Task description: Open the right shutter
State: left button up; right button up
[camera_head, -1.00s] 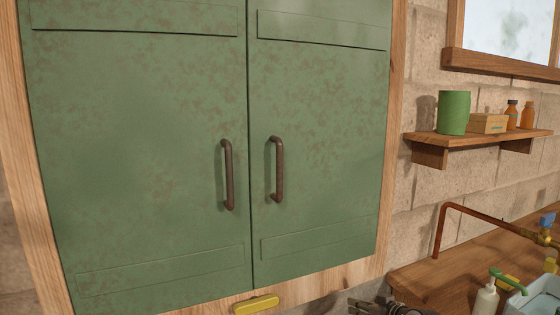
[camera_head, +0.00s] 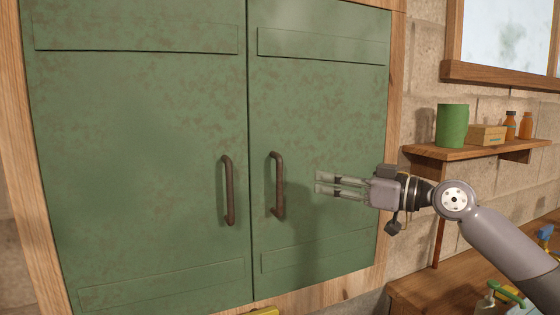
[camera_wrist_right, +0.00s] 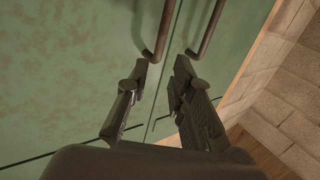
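The right shutter (camera_head: 325,120) is a worn green panel with a dark upright bar handle (camera_head: 277,185) near its left edge. It is shut, flush beside the left shutter (camera_head: 140,130), which has a matching handle (camera_head: 228,190). My right gripper (camera_head: 318,183) points left, in front of the right shutter and right of its handle in the head view, apart from it. Its fingers are spread and empty. In the right wrist view the right shutter's handle (camera_wrist_right: 208,30) lies ahead of the right finger, and the left shutter's handle (camera_wrist_right: 162,30) is ahead of the left finger. My left gripper is not in view.
A wooden frame (camera_head: 394,130) surrounds the shutters. To the right are a wall shelf (camera_head: 470,151) with a green canister (camera_head: 452,125), a small box (camera_head: 487,135) and orange bottles, and a wooden counter (camera_head: 420,290) below. The space before the left shutter is clear.

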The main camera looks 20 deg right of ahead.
jog(key=p+x, duration=0.5)
jog(key=x, duration=0.7)
jog(key=shift+w+a+r, duration=0.1)
jog(key=shift+w, duration=0.05)
jog(key=shift+c, duration=0.5)
grip_shut()
